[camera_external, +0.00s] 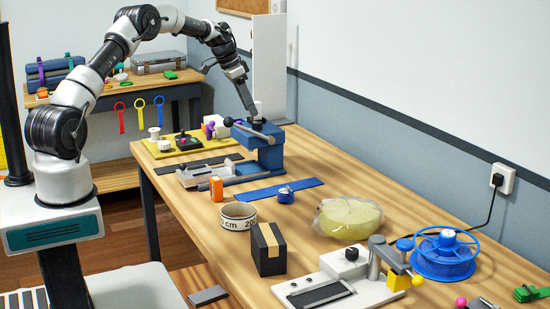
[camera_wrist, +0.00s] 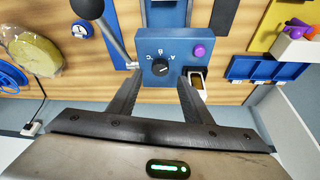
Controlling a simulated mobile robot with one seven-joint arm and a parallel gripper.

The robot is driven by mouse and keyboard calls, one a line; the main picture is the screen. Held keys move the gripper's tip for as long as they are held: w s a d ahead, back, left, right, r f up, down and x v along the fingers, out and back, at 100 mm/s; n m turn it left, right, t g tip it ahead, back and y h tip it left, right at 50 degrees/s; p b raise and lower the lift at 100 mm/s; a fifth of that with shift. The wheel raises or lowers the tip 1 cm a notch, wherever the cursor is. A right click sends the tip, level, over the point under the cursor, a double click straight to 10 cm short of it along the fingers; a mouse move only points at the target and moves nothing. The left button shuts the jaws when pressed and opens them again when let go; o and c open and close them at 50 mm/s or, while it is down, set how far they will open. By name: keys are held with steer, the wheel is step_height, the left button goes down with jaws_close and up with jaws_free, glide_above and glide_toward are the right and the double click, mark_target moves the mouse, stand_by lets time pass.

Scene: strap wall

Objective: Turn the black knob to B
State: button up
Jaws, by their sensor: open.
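The black knob (camera_wrist: 160,67) sits on the face of a blue box (camera_wrist: 148,45), with the letters A, B and C around it. In the wrist view B is above the knob, C to its left and A to its right. A light mark on the knob appears to point to the upper right, toward A; it is small. My gripper (camera_wrist: 160,78) is open, its fingers on either side of the knob with gaps, empty. In the external view my gripper (camera_external: 251,110) is over the blue box (camera_external: 262,145); I cannot make out the knob there.
A purple button (camera_wrist: 199,51) and a small open container (camera_wrist: 197,86) are right of the knob. A lever with a dark ball (camera_external: 228,122) sticks out from the box. An orange item (camera_external: 216,188) and white tape roll (camera_external: 238,216) stand on the table (camera_external: 190,222).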

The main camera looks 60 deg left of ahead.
mark_target(257, 123)
steer(key=shift+x, duration=2.65)
steer(key=c, duration=1.1)
steer(key=shift+o, duration=0.2)
steer(key=shift+n, duration=0.3)
steer(key=shift+d+n+y+b, duration=0.1)
steer(key=shift+n+y+b, duration=0.4)
steer(key=shift+n, duration=0.3)
steer(key=n+y+b, duration=0.1)
steer(key=n, duration=0.2)
steer(key=shift+w+d, duration=0.1)
steer(key=shift+d, duration=0.05)
steer(key=n+y, duration=0.1)
steer(key=n, duration=0.2)
steer(key=n+g+y, duration=0.1)
steer(key=n, duration=0.2)
steer(key=shift+d+n+p, duration=0.1)
steer(key=shift+n+p, duration=0.2)
steer(key=shift+p, duration=0.05)
